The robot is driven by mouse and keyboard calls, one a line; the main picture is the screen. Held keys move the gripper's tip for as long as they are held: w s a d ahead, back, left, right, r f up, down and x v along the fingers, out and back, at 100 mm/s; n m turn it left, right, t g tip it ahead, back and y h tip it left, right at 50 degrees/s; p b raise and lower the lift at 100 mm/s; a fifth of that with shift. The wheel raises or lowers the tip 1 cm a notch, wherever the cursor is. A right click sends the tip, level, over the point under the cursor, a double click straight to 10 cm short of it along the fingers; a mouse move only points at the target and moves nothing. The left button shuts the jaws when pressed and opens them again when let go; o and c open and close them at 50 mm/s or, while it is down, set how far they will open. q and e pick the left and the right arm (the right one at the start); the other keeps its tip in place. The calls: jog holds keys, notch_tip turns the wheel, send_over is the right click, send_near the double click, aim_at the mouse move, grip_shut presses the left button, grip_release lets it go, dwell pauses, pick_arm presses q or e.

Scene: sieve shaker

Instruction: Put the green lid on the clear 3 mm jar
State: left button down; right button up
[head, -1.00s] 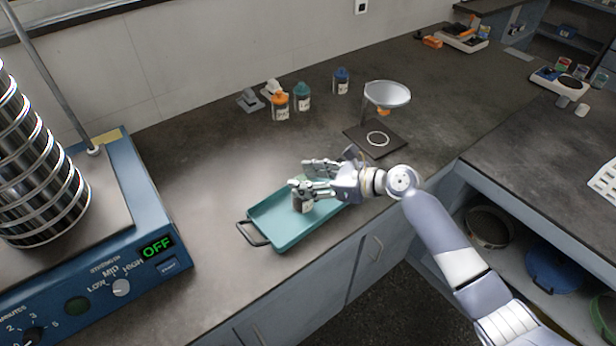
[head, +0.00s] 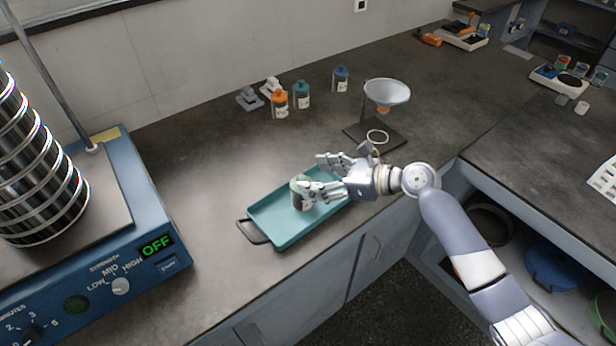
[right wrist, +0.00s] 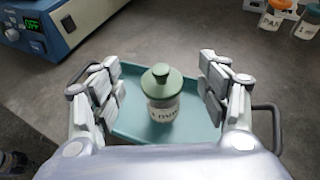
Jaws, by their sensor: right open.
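The clear jar (right wrist: 163,108) stands upright on the teal tray, with a label whose print is too blurred to read surely. The green lid (right wrist: 161,82), with a round knob, sits on its mouth and looks level. The jar also shows in the head view (head: 297,199), partly behind my fingers. My right gripper (head: 318,178) is open, its fingers spread to either side of the jar and apart from it in the right wrist view (right wrist: 158,85). My left gripper is not in view.
The teal tray (head: 272,228) lies near the bench's front edge. Behind it stand jars with orange (head: 279,103), teal (head: 302,99) and blue (head: 341,78) lids. A funnel on a stand (head: 386,93) is at the back right. The sieve shaker (head: 125,215) is at the left, its display reading OFF.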

jog(key=v, duration=0.9)
jog(key=shift+b, duration=0.3)
